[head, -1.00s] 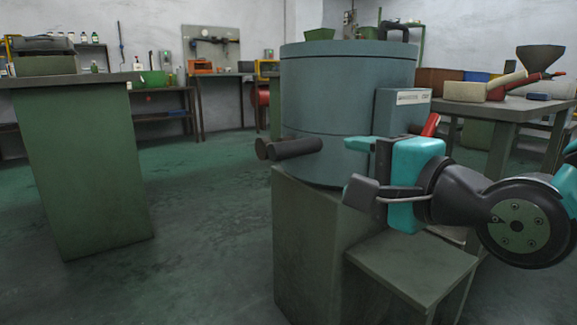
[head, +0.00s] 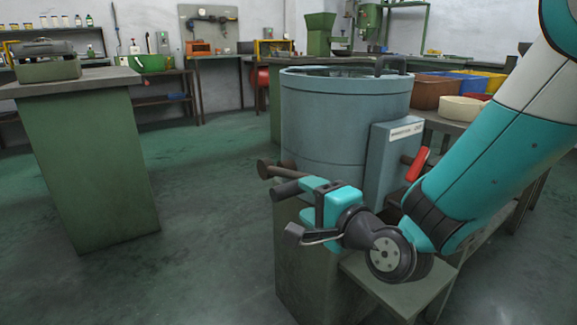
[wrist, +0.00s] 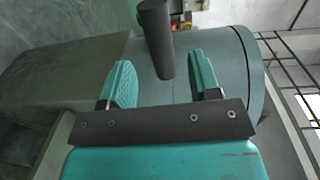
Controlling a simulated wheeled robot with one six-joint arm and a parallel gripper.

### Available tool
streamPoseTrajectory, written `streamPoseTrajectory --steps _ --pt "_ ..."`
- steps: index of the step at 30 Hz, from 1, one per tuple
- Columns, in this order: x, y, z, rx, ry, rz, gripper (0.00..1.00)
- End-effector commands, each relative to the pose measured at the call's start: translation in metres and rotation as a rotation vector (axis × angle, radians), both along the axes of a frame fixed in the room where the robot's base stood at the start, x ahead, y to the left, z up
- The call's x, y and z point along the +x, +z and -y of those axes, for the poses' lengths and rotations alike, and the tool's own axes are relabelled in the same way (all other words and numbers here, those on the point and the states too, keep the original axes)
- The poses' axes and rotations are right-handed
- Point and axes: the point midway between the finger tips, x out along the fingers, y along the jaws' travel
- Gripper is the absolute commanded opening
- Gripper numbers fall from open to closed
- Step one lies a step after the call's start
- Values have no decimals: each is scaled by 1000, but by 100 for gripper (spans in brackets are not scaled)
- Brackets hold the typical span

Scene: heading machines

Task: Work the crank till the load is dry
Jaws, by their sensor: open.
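The machine is a blue-grey drum (head: 330,115) on a green-grey stand, with a labelled box (head: 392,160) on its right side. A red-handled lever (head: 417,165) sticks out by that box. Dark round bars, which look like the crank (head: 272,172), project from the drum's lower left. My gripper (head: 308,202) is beside the lower dark bar. In the wrist view, my gripper (wrist: 158,72) has its two teal fingers apart, and a dark cylindrical grip (wrist: 155,40) shows between and beyond their tips. I cannot tell whether they touch it. The drum's contents are hidden.
A low grey-green step or shelf (head: 398,290) stands below my gripper. A green bench (head: 90,160) stands at left. A table (head: 440,122) with coloured bins and a pale tub is behind at right. The floor between bench and machine is clear.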

Motion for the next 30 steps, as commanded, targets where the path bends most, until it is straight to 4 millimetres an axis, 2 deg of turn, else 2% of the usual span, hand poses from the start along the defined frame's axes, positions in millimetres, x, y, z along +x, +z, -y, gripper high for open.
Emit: streamPoseTrajectory --steps 1,12,18,28,30 --pt "8 7 -6 0 2 -2 57" --pt "52 1 -36 -1 2 -2 57" --pt "62 -3 -42 -1 1 0 57" --pt "63 -5 -43 0 1 0 57" --pt "63 -5 -43 0 1 0 41"
